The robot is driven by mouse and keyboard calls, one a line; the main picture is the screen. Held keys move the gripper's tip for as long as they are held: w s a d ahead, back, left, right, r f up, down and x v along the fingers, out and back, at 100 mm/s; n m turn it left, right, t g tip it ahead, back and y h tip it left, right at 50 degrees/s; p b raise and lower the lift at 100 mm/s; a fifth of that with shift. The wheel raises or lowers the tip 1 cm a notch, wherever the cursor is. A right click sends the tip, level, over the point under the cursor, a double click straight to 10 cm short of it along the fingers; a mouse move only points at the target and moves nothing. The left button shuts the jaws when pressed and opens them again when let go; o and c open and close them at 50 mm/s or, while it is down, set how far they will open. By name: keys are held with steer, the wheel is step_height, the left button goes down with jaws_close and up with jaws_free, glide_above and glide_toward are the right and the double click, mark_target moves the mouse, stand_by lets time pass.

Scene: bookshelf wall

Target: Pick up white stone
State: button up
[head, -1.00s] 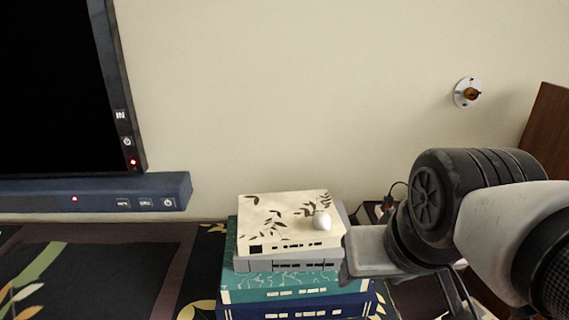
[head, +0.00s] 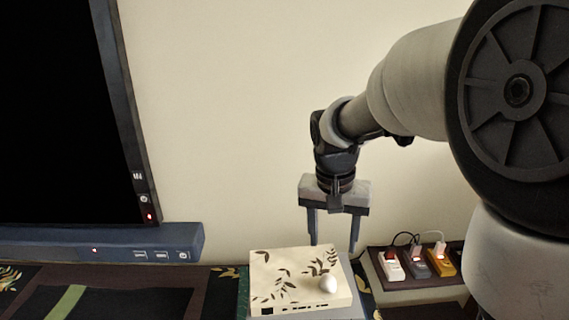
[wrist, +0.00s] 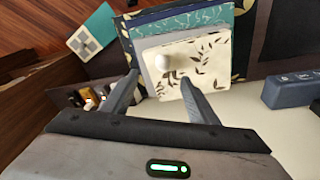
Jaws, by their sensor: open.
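The white stone (head: 328,284) is small and rounded. It lies on top of a cream book with dark leaf prints (head: 275,268), near its right front corner. The stone also shows in the wrist view (wrist: 162,62), beyond the fingertips and roughly between their lines. My gripper (head: 333,246) points down with its two fingers apart and empty. In the head view it is above and behind the book, close to the wall. In the wrist view my gripper (wrist: 160,77) has both fingers spread, with the stone apart from them.
The cream book tops a stack with a teal book (wrist: 205,18) below. A power strip with plugs (head: 418,262) sits right of the stack. A screen (head: 60,110) and a blue soundbar (head: 100,245) stand at left. The wall (head: 230,120) is close behind.

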steer(key=w+m+g+p, duration=0.1)
steer(key=w+p, duration=0.2)
steer(key=w, duration=0.1)
steer(key=h, duration=0.1)
glide_above(328, 278)
steer(key=f, duration=1.1)
steer(key=shift+s+a+f, duration=0.15)
steer(key=shift+a+f, duration=0.05)
steer(key=shift+f, duration=0.2)
steer(key=shift+w+d+f+p, duration=0.1)
steer(key=shift+f+p, duration=0.05)
steer(key=shift+f, duration=1.4)
steer(key=shift+w+d+f+p, duration=0.1)
steer(key=shift+f+p, duration=0.05)
steer(key=shift+f, duration=1.4)
steer(key=c, duration=1.2)
